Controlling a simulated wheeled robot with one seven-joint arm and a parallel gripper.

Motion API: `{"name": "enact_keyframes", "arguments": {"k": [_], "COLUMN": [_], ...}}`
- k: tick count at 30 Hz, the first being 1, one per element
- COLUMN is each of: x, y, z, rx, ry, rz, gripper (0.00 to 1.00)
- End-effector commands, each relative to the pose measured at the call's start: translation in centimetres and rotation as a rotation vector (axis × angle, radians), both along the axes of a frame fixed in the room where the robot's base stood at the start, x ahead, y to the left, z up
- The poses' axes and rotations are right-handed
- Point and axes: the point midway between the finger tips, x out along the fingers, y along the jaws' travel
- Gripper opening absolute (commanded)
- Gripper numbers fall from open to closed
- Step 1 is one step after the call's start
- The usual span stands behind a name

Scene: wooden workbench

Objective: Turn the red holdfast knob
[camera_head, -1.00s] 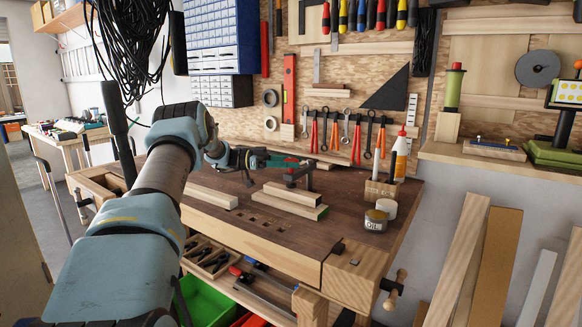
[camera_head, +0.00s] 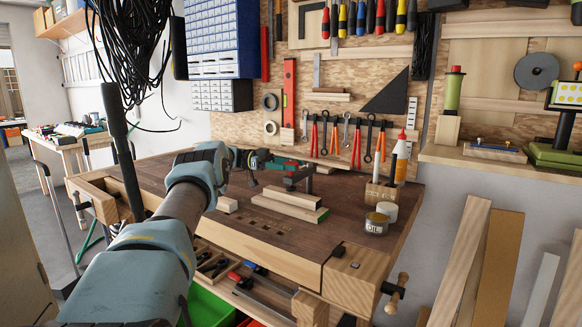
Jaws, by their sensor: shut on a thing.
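The dark holdfast (camera_head: 309,180) stands on the workbench with its arm over two stacked wooden boards (camera_head: 290,203). My gripper (camera_head: 276,163) reaches in from the left, low over the bench, at the top of the holdfast. It is shut on the red knob at the holdfast's left end. The knob is small and mostly hidden by the fingers, so its turn angle cannot be read. A green and red thing shows right behind the fingertips.
An oil tin (camera_head: 376,223), a white jar (camera_head: 387,211) and a wooden block with bottles (camera_head: 382,190) stand at the bench's right. Another board (camera_head: 228,205) lies left, partly behind my arm. Tools hang on the pegboard (camera_head: 260,120).

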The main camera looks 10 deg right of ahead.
Motion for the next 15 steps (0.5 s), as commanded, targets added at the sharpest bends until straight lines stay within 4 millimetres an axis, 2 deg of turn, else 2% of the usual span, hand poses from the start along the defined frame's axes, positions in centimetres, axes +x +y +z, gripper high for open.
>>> {"name": "enact_keyframes", "arguments": {"k": [10,11,15], "x": [-0.04,-0.04,-0.03], "y": [-0.19,-0.19,-0.15], "z": [0.46,0.46,0.34], "rx": [-0.007,-0.007,-0.005], "ry": [-0.003,-0.003,-0.002], "rz": [-0.002,-0.002,-0.001], "gripper": [0.03,0.61,0.77]}}
